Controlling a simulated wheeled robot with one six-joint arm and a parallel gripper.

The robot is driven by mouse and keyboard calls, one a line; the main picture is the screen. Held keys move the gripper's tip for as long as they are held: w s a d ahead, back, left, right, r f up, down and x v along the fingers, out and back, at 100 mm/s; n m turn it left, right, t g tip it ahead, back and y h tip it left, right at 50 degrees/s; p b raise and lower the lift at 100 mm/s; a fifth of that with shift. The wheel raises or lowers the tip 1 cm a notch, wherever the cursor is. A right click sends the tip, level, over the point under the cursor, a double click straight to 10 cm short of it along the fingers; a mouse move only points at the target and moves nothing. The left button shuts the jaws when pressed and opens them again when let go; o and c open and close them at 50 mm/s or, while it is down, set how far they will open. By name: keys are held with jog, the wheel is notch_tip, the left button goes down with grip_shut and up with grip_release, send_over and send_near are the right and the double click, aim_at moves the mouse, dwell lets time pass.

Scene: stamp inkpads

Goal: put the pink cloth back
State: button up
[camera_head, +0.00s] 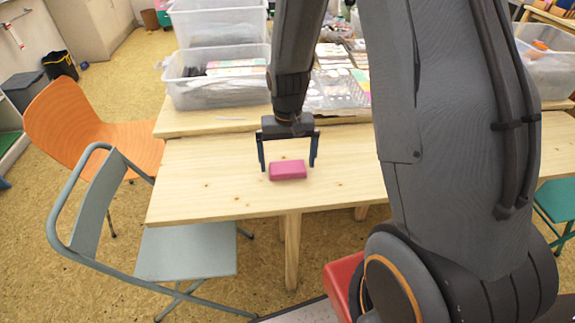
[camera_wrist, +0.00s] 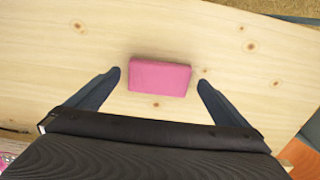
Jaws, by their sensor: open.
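The pink cloth (camera_head: 288,170) is a small block-shaped pink item lying flat on the wooden table (camera_head: 190,190). It also shows in the wrist view (camera_wrist: 160,78), near the middle of the picture. My gripper (camera_head: 288,166) is open above the table, with one finger on each side of the pink cloth. In the wrist view my gripper (camera_wrist: 160,82) has its fingertips apart, with a gap between each one and the cloth. I cannot tell how far the fingertips are above the tabletop.
Clear plastic bins (camera_head: 215,90) and flat colourful items (camera_head: 335,88) stand at the table's back. Another clear bin (camera_head: 548,65) is at the far right. An orange chair (camera_head: 85,125) and a grey folding chair (camera_head: 185,250) stand at the left and front. The tabletop around the cloth is bare.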

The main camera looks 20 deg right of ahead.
aim_at(287, 168)
notch_tip(287, 168, up, 9)
jog(key=s+r+n, duration=0.2)
jog(key=s+r, duration=0.1)
jog(key=s, duration=1.1)
jog(key=shift+s+b, duration=0.35)
jog(key=shift+b, duration=0.05)
